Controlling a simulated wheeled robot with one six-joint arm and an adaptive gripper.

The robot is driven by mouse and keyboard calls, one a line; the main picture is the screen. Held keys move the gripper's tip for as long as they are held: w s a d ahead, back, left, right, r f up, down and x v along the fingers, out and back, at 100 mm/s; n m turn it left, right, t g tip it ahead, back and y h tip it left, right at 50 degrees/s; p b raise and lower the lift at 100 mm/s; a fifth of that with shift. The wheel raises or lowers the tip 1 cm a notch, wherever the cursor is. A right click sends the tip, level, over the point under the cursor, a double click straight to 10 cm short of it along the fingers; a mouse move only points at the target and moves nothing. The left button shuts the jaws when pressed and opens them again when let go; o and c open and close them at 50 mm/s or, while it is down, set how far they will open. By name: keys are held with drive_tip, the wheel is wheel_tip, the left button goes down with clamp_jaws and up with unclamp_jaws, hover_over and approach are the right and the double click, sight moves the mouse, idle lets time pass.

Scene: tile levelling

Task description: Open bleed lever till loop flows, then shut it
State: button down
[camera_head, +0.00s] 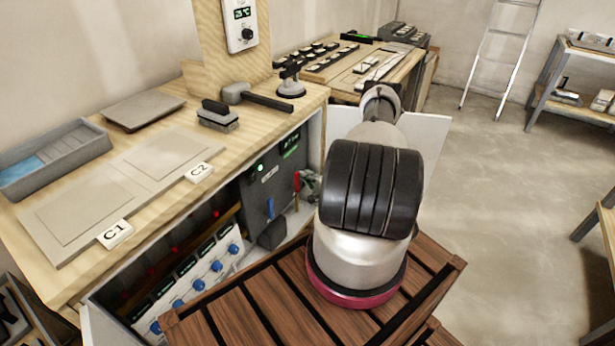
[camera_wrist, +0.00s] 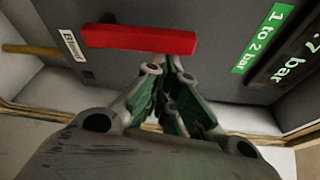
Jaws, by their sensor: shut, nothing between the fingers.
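The red lever (camera_wrist: 138,38) lies across the upper middle of the wrist view, on a dark grey panel (camera_wrist: 225,25). In the head view the red lever (camera_head: 297,182) stands upright on the panel inside the open cabinet. My gripper (camera_wrist: 168,90) is shut and empty, its green-padded fingers just below the lever in the wrist view; I cannot tell whether they touch it. In the head view my gripper (camera_head: 311,184) is partly hidden beside the lever. A black display (camera_wrist: 290,60) ends in ".7 bar", beside a green "1 to 2 bar" label (camera_wrist: 263,38).
A white label (camera_wrist: 73,45) and a yellow bar (camera_wrist: 30,49) are left of the lever. Several blue-knobbed valves (camera_head: 196,285) line the cabinet's lower part. The worktop (camera_head: 165,215) above holds tiles and a mallet (camera_head: 255,97). Open floor (camera_head: 490,200) lies right.

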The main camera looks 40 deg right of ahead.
drive_tip(key=shift+s+a, duration=0.1)
drive_tip(key=shift+a, duration=0.2)
idle(0.4)
drive_tip(key=d, duration=0.4)
drive_tip(key=s, duration=0.8)
drive_tip(key=shift+s+d, duration=0.2)
drive_tip(key=shift+s, duration=0.05)
